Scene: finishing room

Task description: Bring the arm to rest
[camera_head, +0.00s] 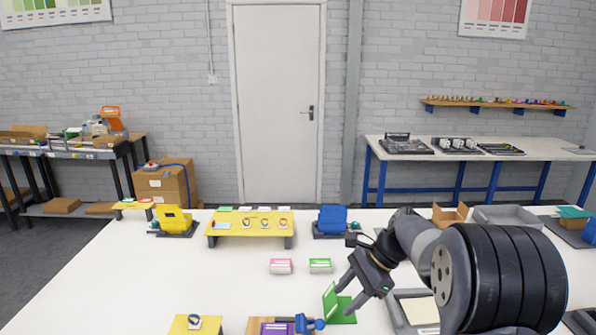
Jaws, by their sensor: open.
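My arm reaches in from the right side of the head view, over the white table. My gripper (342,300) is at its end, pointing down and left, with its two fingers spread apart. A green stand (330,302) with an upright plate and a flat base is right at the fingertips. I cannot tell whether the fingers touch it. I see nothing clearly held between the fingers.
A pink box (280,266) and a green box (320,265) lie behind the gripper. A yellow raised board (252,231), a yellow holder (174,220) and a blue holder (333,220) stand farther back. A grey tray (402,318) is under my arm.

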